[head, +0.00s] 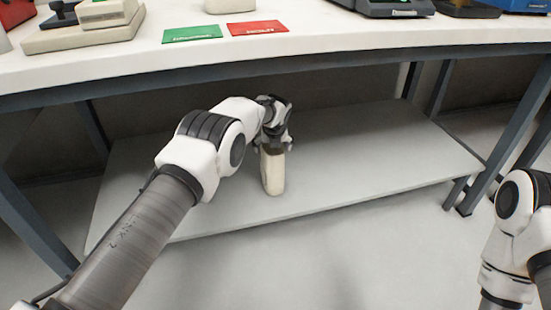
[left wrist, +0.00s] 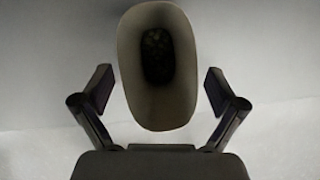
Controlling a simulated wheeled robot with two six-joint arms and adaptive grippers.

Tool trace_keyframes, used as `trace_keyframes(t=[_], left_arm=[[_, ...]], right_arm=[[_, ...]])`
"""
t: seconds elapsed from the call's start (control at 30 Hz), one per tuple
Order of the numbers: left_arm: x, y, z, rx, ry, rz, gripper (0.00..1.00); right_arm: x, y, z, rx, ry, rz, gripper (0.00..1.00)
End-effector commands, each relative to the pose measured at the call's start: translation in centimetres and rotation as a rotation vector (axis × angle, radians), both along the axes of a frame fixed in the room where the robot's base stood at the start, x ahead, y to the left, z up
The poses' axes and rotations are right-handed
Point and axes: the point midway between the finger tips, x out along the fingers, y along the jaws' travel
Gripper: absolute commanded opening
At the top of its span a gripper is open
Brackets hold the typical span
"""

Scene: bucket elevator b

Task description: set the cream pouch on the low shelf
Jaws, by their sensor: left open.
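The cream pouch (head: 273,172) stands upright on the low shelf (head: 380,150), near its front edge, in the head view. My left gripper (head: 272,146) is right above the pouch, pointing down at its top. In the left wrist view the pouch (left wrist: 130,95) shows from above as an open oval with a dark inside. The fingers of my left gripper (left wrist: 158,95) are spread on both sides of it, with a gap on each side. My right gripper is out of view; only part of my right arm shows at the right edge of the head view.
The white tabletop (head: 330,42) overhangs the shelf. On it lie a green card (head: 192,34) and a red card (head: 258,28), with devices behind. Dark table legs (head: 520,120) stand at the sides. The shelf is bare to the left and right of the pouch.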

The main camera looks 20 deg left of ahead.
Motion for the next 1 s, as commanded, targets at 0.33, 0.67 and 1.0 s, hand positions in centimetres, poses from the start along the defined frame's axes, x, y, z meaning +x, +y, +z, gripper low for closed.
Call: trace_keyframes(t=[0.33,0.67,1.0], left_arm=[[-5.2,-2.2,3.5,0.002,0.003,-0.004,0.96],[-11.5,-4.8,3.2,0.001,-0.001,-0.004,0.96],[-13.0,-4.9,2.1,-0.025,0.007,0.038,0.96]], right_arm=[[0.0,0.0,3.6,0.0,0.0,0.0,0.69],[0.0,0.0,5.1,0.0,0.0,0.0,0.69],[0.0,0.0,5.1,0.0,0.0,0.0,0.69]])
